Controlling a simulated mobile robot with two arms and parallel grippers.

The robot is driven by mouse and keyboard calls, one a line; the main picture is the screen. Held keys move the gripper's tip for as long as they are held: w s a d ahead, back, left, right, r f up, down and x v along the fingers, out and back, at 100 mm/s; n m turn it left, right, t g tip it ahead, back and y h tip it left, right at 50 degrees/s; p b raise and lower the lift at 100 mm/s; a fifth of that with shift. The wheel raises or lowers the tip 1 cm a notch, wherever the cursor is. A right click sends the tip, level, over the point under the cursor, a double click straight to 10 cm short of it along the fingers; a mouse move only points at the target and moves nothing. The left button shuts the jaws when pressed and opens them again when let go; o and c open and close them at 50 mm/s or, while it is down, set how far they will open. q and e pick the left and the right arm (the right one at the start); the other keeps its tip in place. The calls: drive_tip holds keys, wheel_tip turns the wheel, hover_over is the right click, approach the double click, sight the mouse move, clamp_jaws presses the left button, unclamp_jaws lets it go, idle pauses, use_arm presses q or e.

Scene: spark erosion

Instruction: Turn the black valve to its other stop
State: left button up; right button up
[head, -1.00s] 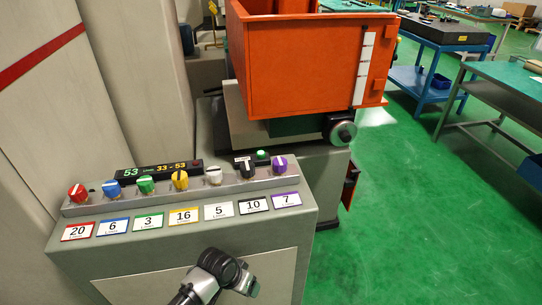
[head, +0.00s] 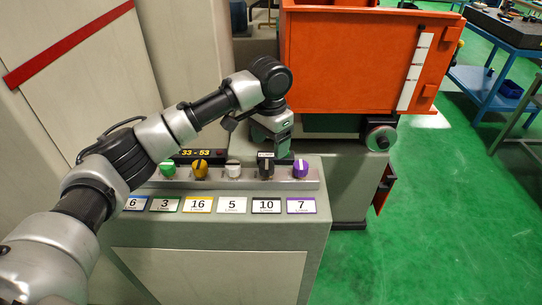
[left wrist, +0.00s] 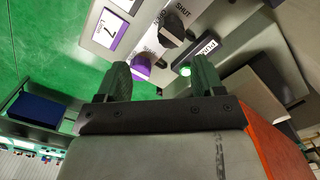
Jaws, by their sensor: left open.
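The black valve (head: 266,167) is a small knob on the grey panel, above the card marked 10, between the white knob (head: 233,169) and the purple knob (head: 300,168). My left gripper (head: 274,150) hangs above and behind the black valve, pointing down, and partly blocks the panel behind it. In the left wrist view the left gripper (left wrist: 161,75) is open with nothing between its fingers. There the black valve (left wrist: 173,24) lies beyond the fingertips, near the word SHUT, apart from them. The purple knob (left wrist: 140,66) shows near one finger. My right gripper is not in view.
A green lit button (left wrist: 185,70) sits near the other finger. Yellow (head: 200,169) and green (head: 168,169) knobs stand farther left in the row. A large orange tank (head: 365,60) rises close behind the panel. Open green floor (head: 440,200) lies to the right.

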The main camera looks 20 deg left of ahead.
sight(267, 164)
use_arm(q)
drive_tip(key=shift+w+a+r, duration=0.5)
drive_tip(key=shift+a+r, duration=0.15)
drive_tip(key=shift+a, duration=0.05)
wheel_tip(267, 164, down, 8)
drive_tip(key=shift+f+p, duration=0.2)
drive_tip(key=shift+p, duration=0.8)
drive_tip(key=shift+f, duration=0.75)
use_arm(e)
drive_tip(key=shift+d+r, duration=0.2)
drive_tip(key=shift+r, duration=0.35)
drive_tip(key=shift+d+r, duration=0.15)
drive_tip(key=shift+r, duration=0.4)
use_arm(q)
drive_tip(key=c, duration=0.9)
drive_tip(key=shift+c, duration=0.2)
drive_tip(key=shift+r, duration=0.1)
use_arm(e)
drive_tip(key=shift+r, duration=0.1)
